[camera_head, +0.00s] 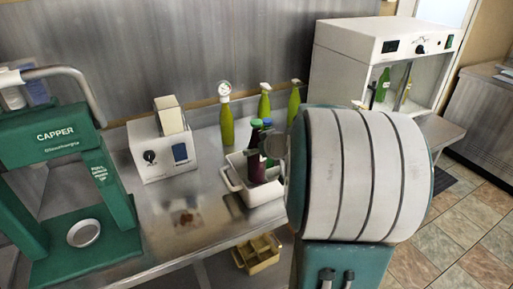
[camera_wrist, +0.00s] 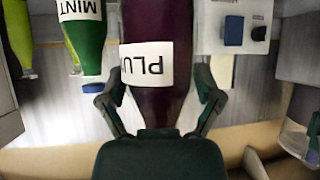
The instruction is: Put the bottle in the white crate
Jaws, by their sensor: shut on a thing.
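The bottle in my gripper (camera_wrist: 160,98) is dark purple, with a white label reading "PLU". It fills the middle of the wrist view (camera_wrist: 155,25), with a finger on each side. In the head view the purple bottle (camera_head: 257,168) looks upright over or in the white crate (camera_head: 231,182); I cannot tell whether it touches the crate floor. My gripper (camera_head: 274,146) is partly hidden there behind my arm. Green and blue bottle caps show behind the purple bottle. A green "MINT" bottle (camera_wrist: 84,40) shows beside it in the wrist view.
Several yellow-green bottles (camera_head: 227,124) stand along the back wall. A white device (camera_head: 160,150) is left of the crate, and a green capper (camera_head: 60,140) is at far left. A white cabinet (camera_head: 345,60) stands at back right. A yellow divided crate (camera_head: 262,255) sits lower down.

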